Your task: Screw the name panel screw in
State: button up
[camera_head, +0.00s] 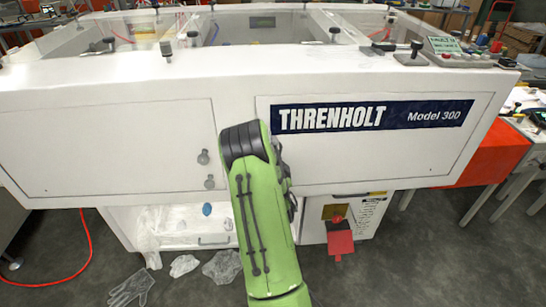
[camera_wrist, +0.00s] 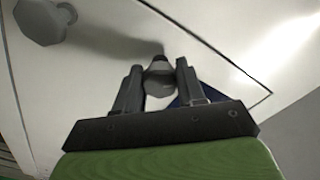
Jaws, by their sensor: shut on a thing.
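The name panel (camera_head: 380,165) is a white panel on the machine's front with a dark blue THRENHOLT Model 300 plate (camera_head: 400,115). In the wrist view, my gripper (camera_wrist: 158,76) is shut on a grey screw (camera_wrist: 159,66) with a faceted knob head. A corner of the blue plate (camera_wrist: 190,93) shows behind the right finger. In the head view my green arm hides the gripper and the held screw.
Two grey knobs (camera_head: 203,157) are on the left panel (camera_head: 105,150); one large grey knob (camera_wrist: 42,20) shows in the wrist view. A red padlock-like block (camera_head: 340,240) hangs below the name panel. Crumpled clear film and a glove (camera_head: 130,289) lie on the floor.

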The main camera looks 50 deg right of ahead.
jog(key=m+p, duration=0.1)
jog(key=m, duration=0.3)
jog(key=shift+m, duration=0.3)
jog(key=shift+m+p, duration=0.3)
jog(key=shift+m, duration=1.5)
jog(key=o, duration=1.1)
jog(key=shift+c, duration=0.2)
